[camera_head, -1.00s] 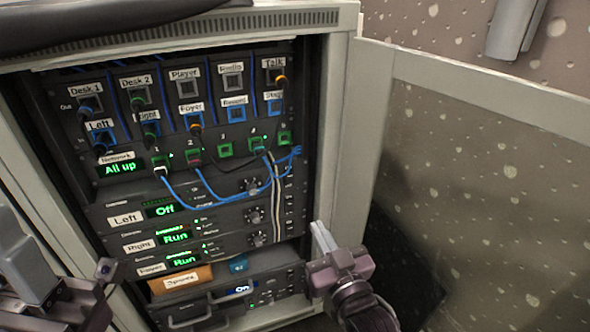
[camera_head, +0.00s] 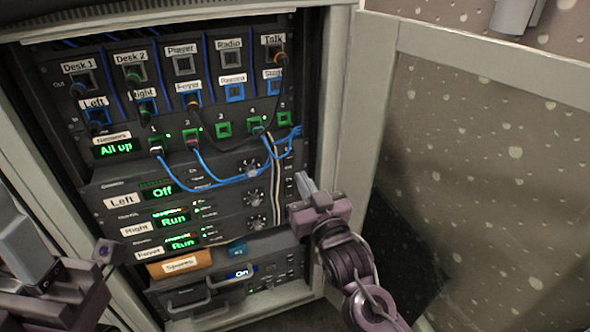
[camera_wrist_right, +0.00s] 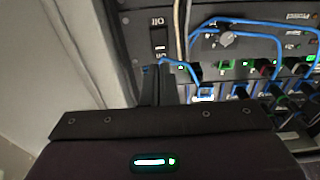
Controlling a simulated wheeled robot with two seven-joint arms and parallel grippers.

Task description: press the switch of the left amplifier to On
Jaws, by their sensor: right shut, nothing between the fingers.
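The left amplifier (camera_head: 215,187) carries a "Left" label and a green display (camera_head: 162,192) reading "Off". Its switch, a black rocker (camera_wrist_right: 159,40) at the panel's end, shows in the right wrist view, where the picture is upside down and "Off" is printed beside the rocker. My right gripper (camera_head: 304,182) is shut and empty, its tips close to the right end of this amplifier. In the wrist view its fingers (camera_wrist_right: 155,84) reach close to the rocker and hide part of its surround; I cannot tell whether they touch. My left gripper (camera_head: 28,250) is partly visible at lower left.
Blue cables (camera_head: 215,182) loop across the front above the amplifier, and pale cables (camera_head: 272,165) hang near its right end. Amplifiers reading "Run" (camera_head: 172,219) sit below. The open cabinet door (camera_head: 362,130) stands to the right of my right arm.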

